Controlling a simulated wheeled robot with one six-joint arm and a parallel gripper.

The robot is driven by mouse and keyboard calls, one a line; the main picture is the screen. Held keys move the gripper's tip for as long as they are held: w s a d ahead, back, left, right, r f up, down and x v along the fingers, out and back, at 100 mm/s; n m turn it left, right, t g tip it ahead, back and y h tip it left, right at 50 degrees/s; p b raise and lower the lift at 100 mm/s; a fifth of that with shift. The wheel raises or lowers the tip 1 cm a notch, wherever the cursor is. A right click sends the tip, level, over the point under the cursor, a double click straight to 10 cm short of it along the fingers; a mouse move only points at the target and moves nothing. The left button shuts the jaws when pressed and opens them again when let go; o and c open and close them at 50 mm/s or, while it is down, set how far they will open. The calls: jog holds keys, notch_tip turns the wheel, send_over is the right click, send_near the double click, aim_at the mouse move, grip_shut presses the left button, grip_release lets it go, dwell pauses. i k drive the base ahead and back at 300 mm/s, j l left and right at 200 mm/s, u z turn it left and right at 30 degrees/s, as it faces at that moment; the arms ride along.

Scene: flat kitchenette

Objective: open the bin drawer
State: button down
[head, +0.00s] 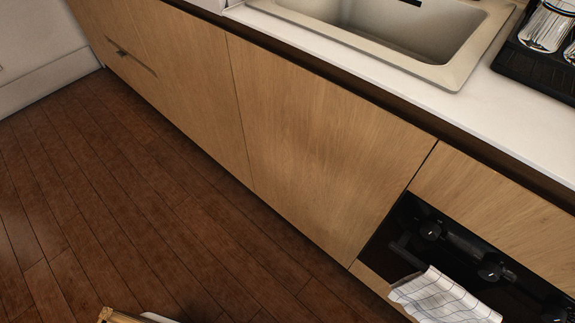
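The pale wooden cabinet row runs diagonally under the counter, with all its visible fronts flush and shut. A wide plain front (320,140) lies below the sink, and another plain front (200,90) lies to its left. Further left, a dark small handle or notch (121,52) sits at a dark horizontal gap in the fronts. No label shows which front is the bin drawer, so I cannot tell which it is. My gripper is not in view.
The white counter (490,110) holds a beige sink (400,30) and a black rack (540,65) with glasses. A black oven (460,250) with knobs and a checked towel (440,297) is at lower right. The dark wooden floor (130,200) is clear along the fronts.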

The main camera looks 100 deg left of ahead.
aim_at(333, 163)
jog(key=u, duration=3.05)
